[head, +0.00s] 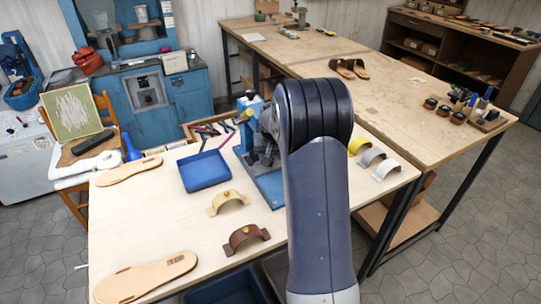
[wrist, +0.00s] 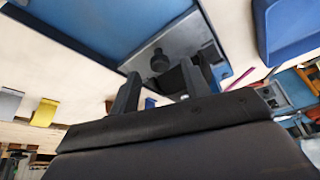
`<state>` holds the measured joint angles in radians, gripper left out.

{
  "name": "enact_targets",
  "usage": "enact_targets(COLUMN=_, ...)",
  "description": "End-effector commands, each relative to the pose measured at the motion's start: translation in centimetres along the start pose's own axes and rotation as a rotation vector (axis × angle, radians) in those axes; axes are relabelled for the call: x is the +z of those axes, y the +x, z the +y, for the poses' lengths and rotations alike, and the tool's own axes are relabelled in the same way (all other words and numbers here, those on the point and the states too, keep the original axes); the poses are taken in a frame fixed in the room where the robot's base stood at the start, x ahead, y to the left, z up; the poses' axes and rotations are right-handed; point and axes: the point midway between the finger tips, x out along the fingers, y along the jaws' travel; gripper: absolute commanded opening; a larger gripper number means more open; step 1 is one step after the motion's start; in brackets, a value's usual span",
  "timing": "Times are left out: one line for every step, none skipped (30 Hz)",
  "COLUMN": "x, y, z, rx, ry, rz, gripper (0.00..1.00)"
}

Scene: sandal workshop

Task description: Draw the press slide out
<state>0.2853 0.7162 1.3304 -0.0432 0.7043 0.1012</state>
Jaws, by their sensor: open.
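The blue press (head: 270,188) stands on the near workbench, partly hidden behind my arm in the head view. In the wrist view its blue body (wrist: 115,25) fills the top, with a grey metal slide plate (wrist: 190,42) that carries a dark round knob (wrist: 160,61). My gripper (wrist: 161,76) is open, with one finger on each side of the knob in this picture. I cannot tell whether the fingers touch it or how far apart in depth they are. In the head view my arm hides most of the gripper.
A blue tray (head: 204,171), a cream strap (head: 228,202), a brown strap (head: 246,238) and sandal soles (head: 145,279) lie left of the press. Yellow, grey and white straps (head: 373,158) lie right of my arm. A second workbench (head: 420,105) stands behind.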

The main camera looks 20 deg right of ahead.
Motion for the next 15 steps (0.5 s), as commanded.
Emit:
enact_targets(x=0.0, y=0.5, z=0.0, rx=0.000, ry=0.000, rz=-0.002, gripper=0.45)
enact_targets(x=-0.1, y=0.7, z=0.0, rx=0.000, ry=0.000, rz=-0.001, gripper=0.45)
enact_targets(x=-0.1, y=1.1, z=0.0, rx=0.000, ry=0.000, rz=0.000, gripper=0.45)
enact_targets(x=0.0, y=1.3, z=0.0, rx=0.000, ry=0.000, rz=-0.001, gripper=0.45)
enact_targets(x=0.0, y=1.5, z=0.0, rx=0.000, ry=0.000, rz=-0.001, gripper=0.45)
enact_targets(x=0.0, y=1.7, z=0.0, rx=0.000, ry=0.000, rz=-0.001, gripper=0.45)
enact_targets(x=0.0, y=1.8, z=0.0, rx=0.000, ry=0.000, rz=0.000, gripper=0.45)
enact_targets(x=0.0, y=1.9, z=0.0, rx=0.000, ry=0.000, rz=0.001, gripper=0.45)
enact_targets(x=0.0, y=1.9, z=0.0, rx=0.000, ry=0.000, rz=0.001, gripper=0.45)
enact_targets(x=0.0, y=2.0, z=0.0, rx=0.000, ry=0.000, rz=0.001, gripper=0.45)
enact_targets(x=0.0, y=2.0, z=0.0, rx=0.000, ry=0.000, rz=0.001, gripper=0.45)
enact_targets(x=0.0, y=2.0, z=0.0, rx=0.000, ry=0.000, rz=0.001, gripper=0.45)
enact_targets(x=0.0, y=2.0, z=0.0, rx=0.000, ry=0.000, rz=0.001, gripper=0.45)
enact_targets(x=0.0, y=2.0, z=0.0, rx=0.000, ry=0.000, rz=0.001, gripper=0.45)
enact_targets(x=0.0, y=2.0, z=0.0, rx=0.000, ry=0.000, rz=0.001, gripper=0.45)
